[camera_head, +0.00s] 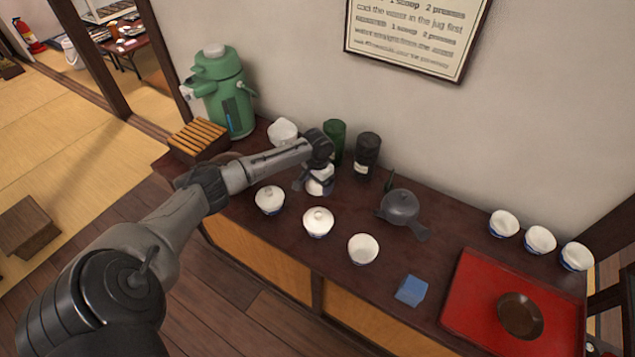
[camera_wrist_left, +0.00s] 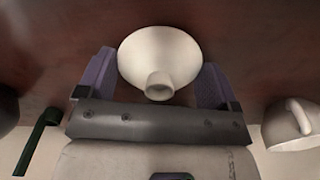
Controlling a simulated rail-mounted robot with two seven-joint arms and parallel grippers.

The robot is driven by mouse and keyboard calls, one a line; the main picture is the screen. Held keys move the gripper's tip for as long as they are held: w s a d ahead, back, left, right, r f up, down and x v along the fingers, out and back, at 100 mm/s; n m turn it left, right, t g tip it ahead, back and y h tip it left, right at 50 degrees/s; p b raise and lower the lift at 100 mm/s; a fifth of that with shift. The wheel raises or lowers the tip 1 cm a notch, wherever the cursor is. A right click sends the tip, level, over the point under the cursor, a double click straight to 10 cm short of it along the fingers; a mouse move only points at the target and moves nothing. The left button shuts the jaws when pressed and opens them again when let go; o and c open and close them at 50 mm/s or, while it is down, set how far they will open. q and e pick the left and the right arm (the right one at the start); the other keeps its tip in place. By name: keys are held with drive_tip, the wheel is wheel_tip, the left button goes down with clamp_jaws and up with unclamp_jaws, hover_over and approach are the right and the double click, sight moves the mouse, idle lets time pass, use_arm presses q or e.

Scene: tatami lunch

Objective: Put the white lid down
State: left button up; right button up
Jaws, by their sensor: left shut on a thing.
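My left gripper (camera_head: 316,182) is shut on the white lid (camera_head: 321,186), over the back part of the dark counter (camera_head: 225,205). In the left wrist view the round lid (camera_wrist_left: 160,58) sits between the two fingers, knob towards the camera. The dark wood shows close behind it; I cannot tell whether the lid touches it. The gripper partly hides the lid in the head view. My right gripper is not in view.
A green flask (camera_head: 222,95), a slatted wooden box (camera_head: 198,138), a white jug (camera_head: 283,131), green (camera_head: 335,140) and black (camera_head: 367,152) canisters and a dark teapot (camera_head: 401,207) stand around.

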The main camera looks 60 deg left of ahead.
use_arm(q)
drive_tip(key=o, duration=0.7)
drive_tip(key=shift+f, duration=0.15)
wheel_tip(320, 180, up, 11)
drive_tip(key=p, duration=0.3)
drive_tip(key=shift+r+p, duration=0.35)
drive_tip(key=shift+r, duration=0.35)
